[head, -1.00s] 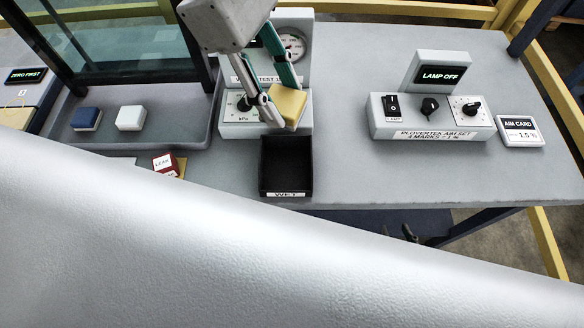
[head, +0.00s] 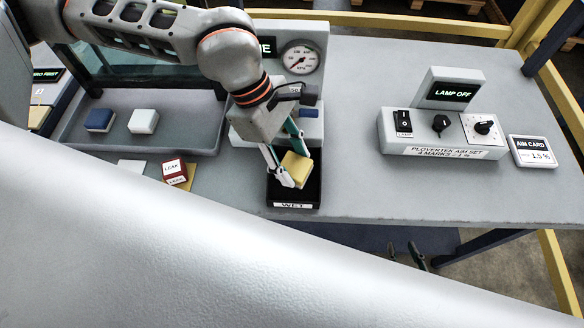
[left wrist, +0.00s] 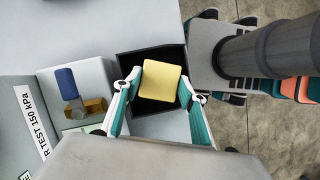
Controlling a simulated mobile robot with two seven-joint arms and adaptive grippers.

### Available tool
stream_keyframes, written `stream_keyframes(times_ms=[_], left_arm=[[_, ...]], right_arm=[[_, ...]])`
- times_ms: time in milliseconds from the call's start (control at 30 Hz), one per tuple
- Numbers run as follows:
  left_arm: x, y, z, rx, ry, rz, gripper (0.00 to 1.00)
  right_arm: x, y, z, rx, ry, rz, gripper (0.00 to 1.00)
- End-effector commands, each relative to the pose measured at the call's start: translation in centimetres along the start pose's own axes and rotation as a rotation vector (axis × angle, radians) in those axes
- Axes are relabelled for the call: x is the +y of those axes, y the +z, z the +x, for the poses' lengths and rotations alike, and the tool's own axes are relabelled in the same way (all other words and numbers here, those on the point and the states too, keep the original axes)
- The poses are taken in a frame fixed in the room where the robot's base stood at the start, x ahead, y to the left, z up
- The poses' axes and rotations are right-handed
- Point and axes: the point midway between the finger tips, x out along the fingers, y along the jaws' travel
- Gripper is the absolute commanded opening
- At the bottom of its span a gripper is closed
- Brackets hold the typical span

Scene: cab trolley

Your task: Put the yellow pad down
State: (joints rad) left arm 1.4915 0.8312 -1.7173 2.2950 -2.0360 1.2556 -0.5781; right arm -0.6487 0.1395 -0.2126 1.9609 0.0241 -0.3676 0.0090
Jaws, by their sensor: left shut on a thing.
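The yellow pad (head: 297,166) is held between the fingers of my left gripper (head: 286,168). Pad and gripper are over the black tray labelled WET (head: 300,196). In the left wrist view the yellow pad (left wrist: 160,81) sits between the two teal fingers of my left gripper (left wrist: 160,92), above the dark inside of the tray (left wrist: 132,65). I cannot tell whether the pad touches the tray floor.
Behind the tray stands a test unit with a gauge (head: 301,58). A grey tray with a blue block (head: 99,120) and a white block (head: 143,121) is at left. A red LEAK block (head: 174,171) lies nearby. The AIM SET box (head: 440,146) is at right, with clear table between.

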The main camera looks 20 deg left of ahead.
Motion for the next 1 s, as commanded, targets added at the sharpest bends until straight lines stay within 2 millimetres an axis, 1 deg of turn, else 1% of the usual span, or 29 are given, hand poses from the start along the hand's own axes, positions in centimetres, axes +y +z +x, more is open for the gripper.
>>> stream_keyframes(times_ms=[200, 300, 533, 667, 700, 1000], left_arm=[[-0.1, -1.2, 2.8, 0.001, -0.003, -0.003, 0.19], [-0.1, -1.5, 3.6, 0.001, -0.002, -0.001, 0.19], [0.0, -1.5, 3.6, 0.0, -0.001, -0.001, 0.19], [-0.1, -1.7, 4.0, 0.0, -0.002, -0.001, 0.19], [-0.1, -1.6, 3.9, 0.001, -0.001, -0.001, 0.48], [0.0, -1.6, 3.8, 0.001, -0.001, -0.001, 0.48]], right_arm=[[0.0, 0.1, 0.1, -0.001, 0.0, 0.0, 0.31], [0.0, 0.1, 0.1, -0.001, 0.0, 0.0, 0.31], [0.0, 0.1, 0.1, -0.001, 0.0, 0.0, 0.31], [-0.1, 0.4, 0.2, -0.002, -0.001, 0.0, 0.31], [0.0, 0.3, 0.1, -0.001, 0.0, -0.001, 0.31], [0.0, 0.1, 0.1, 0.002, 0.001, -0.001, 0.31]])
